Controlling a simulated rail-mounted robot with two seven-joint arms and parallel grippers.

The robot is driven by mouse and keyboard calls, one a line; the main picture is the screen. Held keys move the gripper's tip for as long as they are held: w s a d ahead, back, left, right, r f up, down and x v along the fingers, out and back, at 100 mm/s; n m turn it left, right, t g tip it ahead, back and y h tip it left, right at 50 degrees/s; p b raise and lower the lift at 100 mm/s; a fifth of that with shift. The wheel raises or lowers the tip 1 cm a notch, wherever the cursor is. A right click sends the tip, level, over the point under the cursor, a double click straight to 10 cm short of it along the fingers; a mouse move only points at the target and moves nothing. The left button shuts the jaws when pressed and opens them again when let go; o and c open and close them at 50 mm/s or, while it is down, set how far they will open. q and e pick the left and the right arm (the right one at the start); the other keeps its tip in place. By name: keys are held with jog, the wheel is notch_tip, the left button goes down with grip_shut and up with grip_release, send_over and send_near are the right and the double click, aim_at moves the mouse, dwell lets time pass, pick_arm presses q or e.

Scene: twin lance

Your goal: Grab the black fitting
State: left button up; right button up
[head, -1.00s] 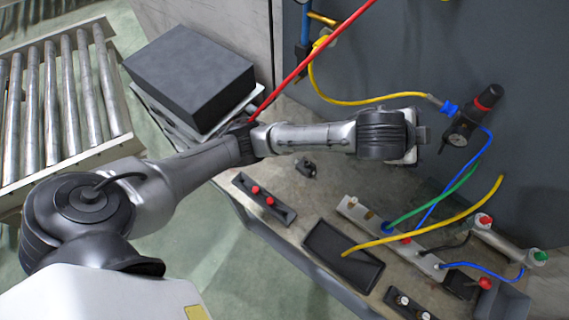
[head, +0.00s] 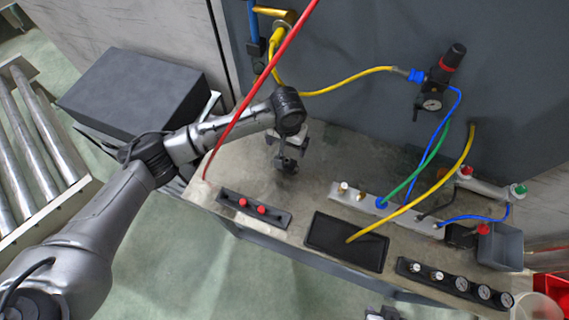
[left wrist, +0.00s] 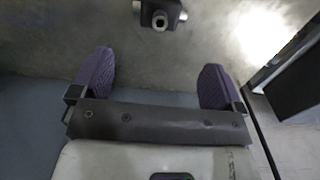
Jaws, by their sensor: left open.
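The black fitting (left wrist: 160,14) lies on the worn grey bench top at the top edge of the left wrist view, partly cut off. It is dark, with a round opening facing the camera and lighter ends at its sides. My left gripper (left wrist: 155,62) is open, its two purple-padded fingers wide apart with nothing between them. The fitting is beyond the fingertips, roughly centred between them. In the head view my left gripper (head: 287,155) hangs over the bench and hides most or all of the fitting. My right gripper (head: 382,313) barely shows at the bottom edge.
A strip with red buttons (head: 255,207), a black tray (head: 347,243) and a gauge strip (head: 455,283) line the bench front. A white manifold (head: 385,208) with hoses stands behind the tray. A red hose (head: 262,92) passes close to my left arm. A dark box (head: 135,92) is at left.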

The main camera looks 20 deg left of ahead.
aim_at(286, 162)
pick_arm(q)
notch_tip(286, 162, down, 13)
jog(key=shift+f+b, duration=0.1)
jog(key=shift+b, duration=0.35)
dwell(0.3)
jog(key=c, duration=1)
